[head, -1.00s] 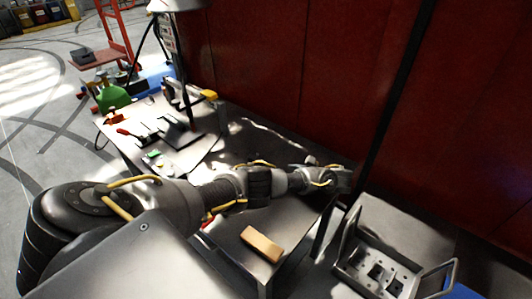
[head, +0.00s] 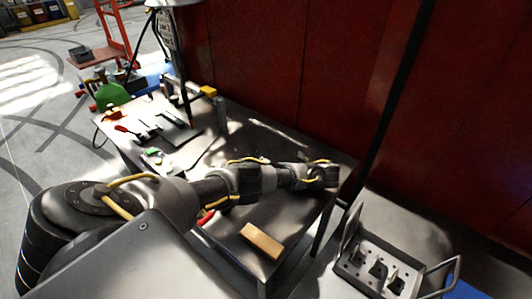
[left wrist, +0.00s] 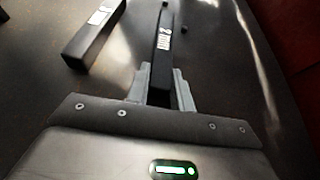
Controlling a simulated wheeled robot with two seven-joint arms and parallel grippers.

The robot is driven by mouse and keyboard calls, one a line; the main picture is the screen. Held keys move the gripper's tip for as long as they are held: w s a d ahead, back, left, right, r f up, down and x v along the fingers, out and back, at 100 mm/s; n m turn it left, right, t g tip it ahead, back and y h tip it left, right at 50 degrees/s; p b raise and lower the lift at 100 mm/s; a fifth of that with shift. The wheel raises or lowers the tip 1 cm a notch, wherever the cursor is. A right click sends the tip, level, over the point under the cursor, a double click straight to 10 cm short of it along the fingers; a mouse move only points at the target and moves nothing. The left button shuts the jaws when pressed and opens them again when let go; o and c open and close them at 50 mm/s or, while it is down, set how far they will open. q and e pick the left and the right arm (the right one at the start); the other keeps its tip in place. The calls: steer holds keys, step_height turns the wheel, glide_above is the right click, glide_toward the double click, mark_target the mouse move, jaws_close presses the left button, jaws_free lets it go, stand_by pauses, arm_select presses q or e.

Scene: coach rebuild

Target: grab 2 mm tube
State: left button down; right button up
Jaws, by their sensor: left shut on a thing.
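My left gripper (left wrist: 163,88) is shut on a dark square tube (left wrist: 163,45) with a white label, which runs away from the fingers over the dark tabletop. A second dark square tube (left wrist: 94,36), also with a white label, lies on the tabletop to the left, apart from the gripper. In the head view my left gripper (head: 325,176) is over the far right part of the workbench (head: 285,150), and I cannot make out the tube there. My right gripper is not in view.
A wooden block (head: 262,241) lies near the bench's front edge. Tools and a yellow-topped device (head: 208,91) stand at the bench's left end. A metal tray with handles (head: 378,268) sits at the lower right. A red wall (head: 300,60) closes the back.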

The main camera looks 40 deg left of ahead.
arm_select(q)
steer(key=shift+r, duration=0.1)
steer(key=shift+r, duration=0.6)
steer(key=r+p, duration=0.3)
steer(key=shift+s+a+r, duration=0.15)
steer(key=shift+a+r, duration=0.05)
steer(key=shift+a, duration=0.2)
steer(key=s+a+r+p, duration=0.6)
steer(key=a+r+p, duration=0.1)
steer(key=a, duration=0.4)
steer(key=shift+s+a+r+p, duration=0.2)
steer(key=shift+s+r+p, duration=0.15)
steer(key=shift+r, duration=0.25)
